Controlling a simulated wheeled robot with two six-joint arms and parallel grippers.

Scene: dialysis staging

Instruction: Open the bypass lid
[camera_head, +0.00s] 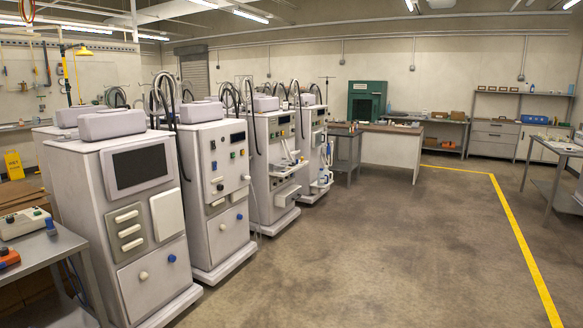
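Several white dialysis machines stand in a slanting row at the left and middle. The nearest machine (105,200) has a dark screen (140,166), light handle-like bars (130,231), a raised blank white panel (167,214), a cream knob (143,275) and a blue knob (172,258). The second machine (229,185) has small buttons, a cream knob and a blue knob on its front. I cannot tell which part is the bypass lid; no label is readable. Neither of my grippers is in view.
A grey table (65,240) at the left edge holds a small device (25,223) and an orange item (8,258). A yellow wet-floor sign (14,165) stands behind. Open floor (380,255) lies right of the machines, crossed by a yellow line (525,248). Benches line the back.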

